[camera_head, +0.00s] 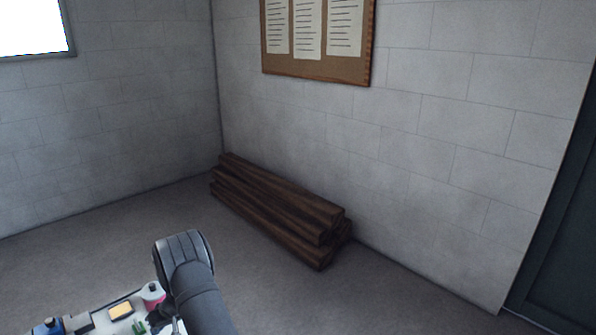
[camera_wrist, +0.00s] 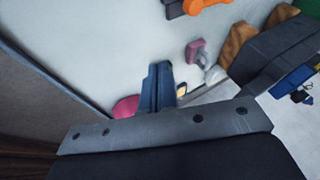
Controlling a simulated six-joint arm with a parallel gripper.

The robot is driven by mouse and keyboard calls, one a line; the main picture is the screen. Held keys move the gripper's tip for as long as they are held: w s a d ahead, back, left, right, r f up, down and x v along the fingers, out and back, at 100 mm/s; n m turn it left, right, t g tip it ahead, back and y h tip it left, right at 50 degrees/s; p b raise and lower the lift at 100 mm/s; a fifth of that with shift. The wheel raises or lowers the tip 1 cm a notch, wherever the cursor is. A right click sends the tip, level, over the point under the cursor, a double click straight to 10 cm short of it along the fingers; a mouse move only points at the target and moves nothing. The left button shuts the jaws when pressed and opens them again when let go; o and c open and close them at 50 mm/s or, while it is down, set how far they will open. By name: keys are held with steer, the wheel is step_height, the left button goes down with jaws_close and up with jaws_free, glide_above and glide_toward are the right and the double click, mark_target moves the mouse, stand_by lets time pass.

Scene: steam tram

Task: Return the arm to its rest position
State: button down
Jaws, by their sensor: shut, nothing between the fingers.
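My gripper (camera_wrist: 160,68) shows in the wrist view with its two dark blue-grey fingers together and nothing between them. It is over a white surface (camera_wrist: 95,50) that holds small objects. In the head view my arm rises at the bottom, left of the middle, over a white top (camera_head: 85,310) with small items on it. The gripper's fingers do not show in the head view.
In the wrist view, a pink object (camera_wrist: 125,107) lies beside the fingers, and an orange object (camera_wrist: 207,4) and a grey box (camera_wrist: 275,50) lie beyond. In the head view, stacked dark beams (camera_head: 280,205) lie along the wall, with open floor around.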

steer(key=v, duration=0.8)
steer(key=shift+w+d, duration=0.15)
steer(key=shift+w, duration=0.15)
